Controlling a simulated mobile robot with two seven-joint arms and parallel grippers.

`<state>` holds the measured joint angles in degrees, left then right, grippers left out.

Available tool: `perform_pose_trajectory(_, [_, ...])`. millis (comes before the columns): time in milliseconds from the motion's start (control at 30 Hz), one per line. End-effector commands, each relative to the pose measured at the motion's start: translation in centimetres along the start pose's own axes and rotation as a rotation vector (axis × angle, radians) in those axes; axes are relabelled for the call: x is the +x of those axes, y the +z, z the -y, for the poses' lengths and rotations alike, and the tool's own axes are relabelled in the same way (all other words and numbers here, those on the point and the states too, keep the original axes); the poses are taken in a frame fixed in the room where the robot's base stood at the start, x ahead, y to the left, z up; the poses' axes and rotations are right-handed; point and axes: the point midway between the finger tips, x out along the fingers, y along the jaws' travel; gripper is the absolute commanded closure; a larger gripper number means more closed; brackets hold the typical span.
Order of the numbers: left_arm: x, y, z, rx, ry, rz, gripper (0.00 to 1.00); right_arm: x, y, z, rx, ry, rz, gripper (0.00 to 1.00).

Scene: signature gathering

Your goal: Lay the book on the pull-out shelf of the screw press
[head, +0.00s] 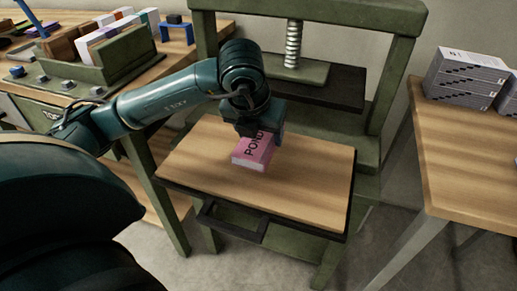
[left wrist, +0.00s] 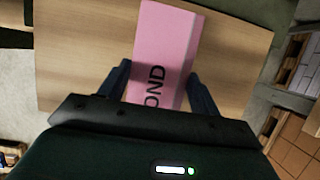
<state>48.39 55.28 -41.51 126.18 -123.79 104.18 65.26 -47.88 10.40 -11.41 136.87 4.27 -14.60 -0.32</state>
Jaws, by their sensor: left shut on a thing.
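A pink book (head: 254,152) with dark letters on it is at the middle of the wooden pull-out shelf (head: 310,180) of the green screw press (head: 385,75). My left gripper (head: 256,135) comes down over the book from above and is shut on it. In the left wrist view the book (left wrist: 165,45) lies between the two fingers (left wrist: 155,92), with the shelf (left wrist: 80,60) behind it. I cannot tell whether the book's underside touches the shelf. The press screw (head: 293,45) stands behind the gripper, above the dark bed. My right gripper is not in view.
A green rack (head: 115,62) of books stands on the bench at the back left. Grey boxed stacks (head: 465,78) sit on a wooden table (head: 465,150) at the right. A handle frame (head: 232,222) sticks out below the shelf's front edge. The shelf around the book is bare.

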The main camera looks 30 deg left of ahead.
Motion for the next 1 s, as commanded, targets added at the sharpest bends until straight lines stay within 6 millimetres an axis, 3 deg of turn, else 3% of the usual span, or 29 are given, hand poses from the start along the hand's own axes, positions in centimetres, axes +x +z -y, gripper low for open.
perform_pose_trajectory(367, [3.8,-1.6,-0.1,0.000,0.001,0.000,0.64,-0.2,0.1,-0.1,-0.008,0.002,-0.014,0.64])
perform_pose_trajectory(767, [4.2,-1.7,0.0,0.000,-0.001,0.002,0.64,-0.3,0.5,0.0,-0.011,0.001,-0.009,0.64])
perform_pose_trajectory(800, [4.1,-1.7,0.0,0.000,0.000,0.001,0.35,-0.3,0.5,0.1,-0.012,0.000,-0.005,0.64])
perform_pose_trajectory(1000, [4.1,-1.7,0.0,0.000,0.000,0.001,0.19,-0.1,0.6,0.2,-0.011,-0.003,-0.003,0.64])
